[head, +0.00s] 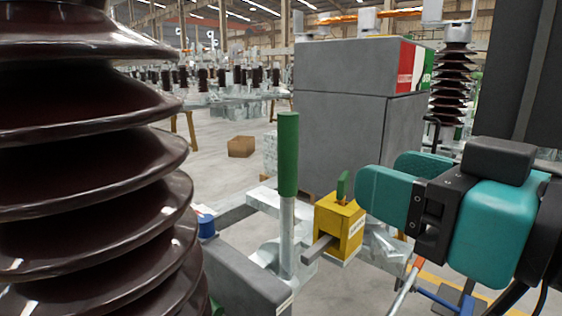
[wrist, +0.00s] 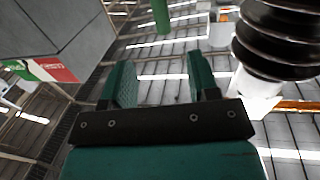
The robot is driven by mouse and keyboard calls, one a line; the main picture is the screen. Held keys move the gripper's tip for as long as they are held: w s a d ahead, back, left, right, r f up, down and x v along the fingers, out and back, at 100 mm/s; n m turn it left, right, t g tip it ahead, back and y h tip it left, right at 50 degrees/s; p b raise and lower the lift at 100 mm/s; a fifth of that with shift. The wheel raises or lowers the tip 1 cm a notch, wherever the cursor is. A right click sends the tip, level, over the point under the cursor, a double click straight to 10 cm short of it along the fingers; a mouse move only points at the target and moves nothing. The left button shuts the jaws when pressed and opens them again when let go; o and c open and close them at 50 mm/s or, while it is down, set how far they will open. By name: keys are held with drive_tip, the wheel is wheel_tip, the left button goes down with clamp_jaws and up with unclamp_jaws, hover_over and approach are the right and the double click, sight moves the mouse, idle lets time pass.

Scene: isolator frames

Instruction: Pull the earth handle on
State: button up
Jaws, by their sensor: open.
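The earth handle (head: 288,155) is a green grip on an upright grey metal rod, near the middle of the head view. In the wrist view a green piece, seemingly this handle (wrist: 161,14), shows at the top edge, beyond the gap between the fingers. My gripper (head: 388,177) has teal fingers and is to the right of the handle in the head view, apart from it. In the wrist view its fingers (wrist: 163,75) stand open with nothing between them.
A yellow block (head: 338,228) with a small green tab stands just right of the rod. A large brown ribbed insulator (head: 90,150) fills the left. A grey cabinet (head: 345,120) stands behind; a cardboard box (head: 241,147) lies on the floor.

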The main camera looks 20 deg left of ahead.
drive_tip(key=p, duration=1.3)
approach(280, 139)
drive_tip(key=w+a, duration=0.1)
drive_tip(key=w, duration=0.1)
drive_tip(key=p+x, duration=0.8)
drive_tip(key=shift+w+a+r, duration=0.1)
drive_tip(key=shift+w+a, duration=0.1)
drive_tip(key=shift+w, duration=0.1)
drive_tip(key=shift+w+a+f+p, duration=0.25)
drive_tip(key=shift+w+a+p, duration=0.1)
drive_tip(key=shift+a+p, duration=0.2)
clamp_jaws()
drive_tip(key=shift+f, duration=0.15)
